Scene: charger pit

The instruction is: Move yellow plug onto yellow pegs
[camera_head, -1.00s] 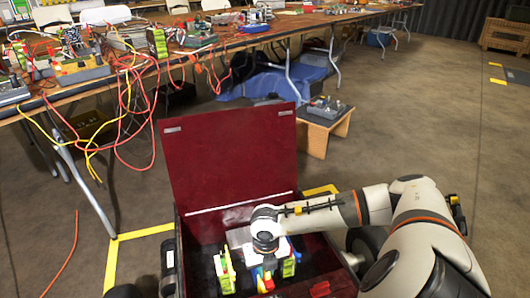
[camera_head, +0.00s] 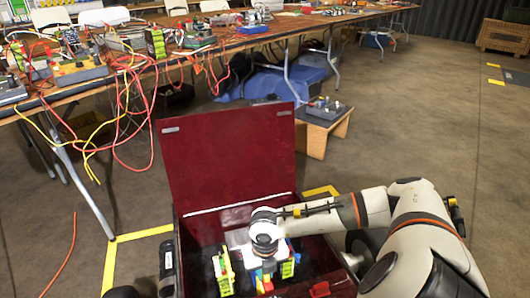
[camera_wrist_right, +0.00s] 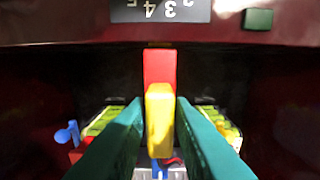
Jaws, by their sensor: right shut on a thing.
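In the right wrist view, my right gripper (camera_wrist_right: 160,125) has its two teal fingers closed on a yellow plug (camera_wrist_right: 160,118), a block that stands between the fingertips. A red block (camera_wrist_right: 159,66) shows just beyond the yellow plug, in line with it; I cannot tell whether they touch. In the head view, my right gripper (camera_head: 264,262) points down inside an open dark red box. Its fingertips and the plug are mostly hidden there by my wrist. I cannot make out the yellow pegs. My left gripper is not in view.
The dark red box has its lid (camera_head: 228,155) raised at the back. A yellow-green block (camera_head: 224,272) and another (camera_head: 288,268) stand on either side of my gripper. The wrist view shows a number plate (camera_wrist_right: 160,10) and a blue piece (camera_wrist_right: 67,133). A cluttered table (camera_head: 120,75) stands behind.

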